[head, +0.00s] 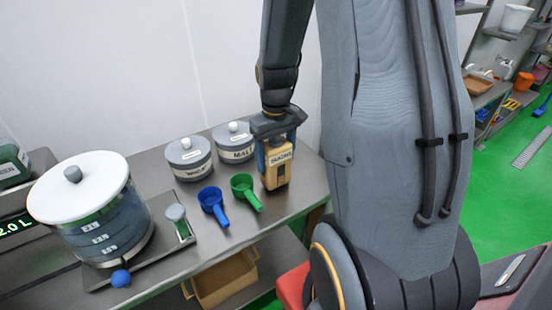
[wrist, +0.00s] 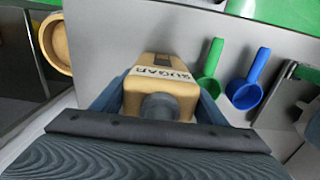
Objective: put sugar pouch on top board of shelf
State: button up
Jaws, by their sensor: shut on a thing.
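The sugar pouch (head: 277,172) is tan with a white SUGAR label and a grey cap. In the head view it is upright at the right part of the steel counter (head: 300,196). My gripper (head: 275,160) is shut on it from above, with a blue-grey finger on each side. The wrist view shows the pouch (wrist: 162,88) between the fingers. I cannot tell whether its base touches the counter. A shelf unit (head: 490,95) stands at the far right of the head view, partly hidden by my arm; I cannot tell whether it is the task's shelf.
Left of the pouch are a green scoop (head: 245,190), a blue scoop (head: 213,203) and two lidded tubs (head: 190,160) (head: 235,143). A large lidded container (head: 85,215) stands at the left. Green floor (head: 500,205) is open at the right.

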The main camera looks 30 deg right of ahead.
jog(key=shift+f, duration=0.45)
jog(key=shift+f, duration=0.1)
jog(key=o, duration=1.5)
